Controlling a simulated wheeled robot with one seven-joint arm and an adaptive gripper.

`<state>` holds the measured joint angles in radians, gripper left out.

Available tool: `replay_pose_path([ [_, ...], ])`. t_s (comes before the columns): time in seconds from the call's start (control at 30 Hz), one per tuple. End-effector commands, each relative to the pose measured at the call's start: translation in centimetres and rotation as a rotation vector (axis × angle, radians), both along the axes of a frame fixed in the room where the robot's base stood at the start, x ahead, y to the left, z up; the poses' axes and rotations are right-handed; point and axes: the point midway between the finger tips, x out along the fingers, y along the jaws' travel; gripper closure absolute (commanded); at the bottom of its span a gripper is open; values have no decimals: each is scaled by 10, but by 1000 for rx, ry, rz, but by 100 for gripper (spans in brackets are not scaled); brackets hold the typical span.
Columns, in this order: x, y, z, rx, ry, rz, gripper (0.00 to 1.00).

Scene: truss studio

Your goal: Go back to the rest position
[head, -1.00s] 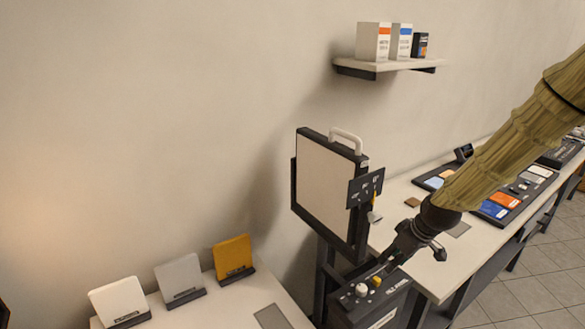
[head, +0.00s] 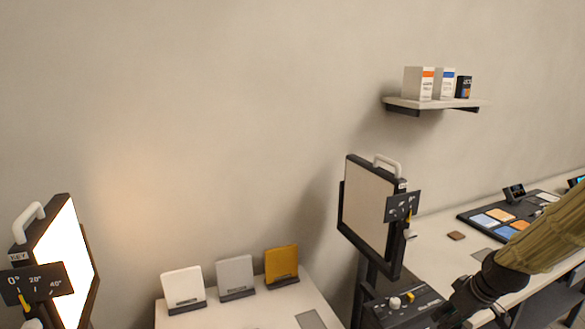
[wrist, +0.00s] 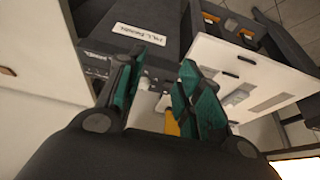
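My gripper (wrist: 158,75) is open in the wrist view, its two teal-padded fingers apart with nothing between them. In the head view my gripper is at the lower right, beside the dark control box (head: 400,312), and its fingertips are hard to make out. In the wrist view the box's label (wrist: 140,34) shows beyond the fingers. I cannot tell whether the fingers touch the box.
An unlit panel lamp (head: 368,210) stands behind the box. A lit panel lamp (head: 66,260) stands at the left. Three cards (head: 236,273) stand on a white table (head: 265,308). A wall shelf (head: 430,104) holds boxes. A long bench (head: 440,232) runs along the right.

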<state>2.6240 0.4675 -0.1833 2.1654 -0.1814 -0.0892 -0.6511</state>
Motion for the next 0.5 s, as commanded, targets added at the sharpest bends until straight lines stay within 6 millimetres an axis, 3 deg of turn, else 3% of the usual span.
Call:
replay_pose_path([
  [0.37, -17, 15, -51, -6, 43, -50, 64],
  [0.5, -27, 27, -78, -10, 67, -74, 64],
])
